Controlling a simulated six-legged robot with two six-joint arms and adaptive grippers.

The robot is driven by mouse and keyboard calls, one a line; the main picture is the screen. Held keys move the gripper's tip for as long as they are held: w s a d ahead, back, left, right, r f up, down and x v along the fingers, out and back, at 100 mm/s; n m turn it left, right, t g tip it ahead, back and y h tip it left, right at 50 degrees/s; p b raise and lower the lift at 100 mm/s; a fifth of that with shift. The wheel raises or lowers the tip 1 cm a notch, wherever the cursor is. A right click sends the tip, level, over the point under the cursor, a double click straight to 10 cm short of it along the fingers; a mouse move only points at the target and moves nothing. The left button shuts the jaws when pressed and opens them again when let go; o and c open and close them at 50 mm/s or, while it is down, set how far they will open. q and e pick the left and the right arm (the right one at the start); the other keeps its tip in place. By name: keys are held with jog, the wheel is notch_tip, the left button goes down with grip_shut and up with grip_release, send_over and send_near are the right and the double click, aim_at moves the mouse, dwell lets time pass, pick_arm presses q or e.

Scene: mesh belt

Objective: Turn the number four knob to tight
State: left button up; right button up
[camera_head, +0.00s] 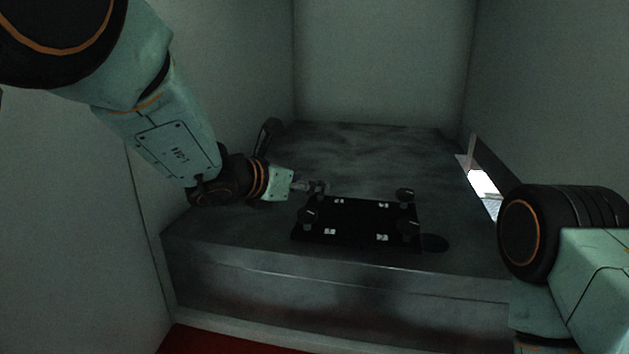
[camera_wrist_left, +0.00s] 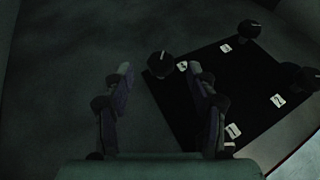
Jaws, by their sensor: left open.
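In the head view, one knob (camera_head: 319,186) is at the far left corner, others at far right (camera_head: 405,195), near left (camera_head: 308,217) and near right (camera_head: 408,229). My left gripper (camera_head: 308,186) is at the far left knob. In the left wrist view, the open left gripper (camera_wrist_left: 160,72) has that knob (camera_wrist_left: 161,65) between and just beyond its fingertips; contact cannot be told. My right gripper is out of view.
The grey block top (camera_head: 385,155) is clear behind the panel. Pale walls (camera_head: 385,60) enclose it at the back and sides. A bright opening (camera_head: 484,184) is at the right wall.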

pick_arm(q)
jog(key=x, duration=0.3)
jog(key=shift+d+f, duration=0.1)
jog(key=shift+d, duration=0.15)
jog(key=shift+s+a, duration=0.1)
jog(key=shift+a, duration=0.2)
jog(key=shift+w+d+f, duration=0.1)
jog(key=shift+w+d, duration=0.2)
jog(key=shift+d, duration=0.05)
jog(key=shift+c, duration=1.1)
jog(key=shift+s+a, duration=0.1)
jog(key=shift+a, duration=0.1)
jog(key=c, duration=0.5)
jog(key=shift+r+p, duration=0.2)
jog(key=shift+p, duration=0.1)
jog(key=c, duration=0.4)
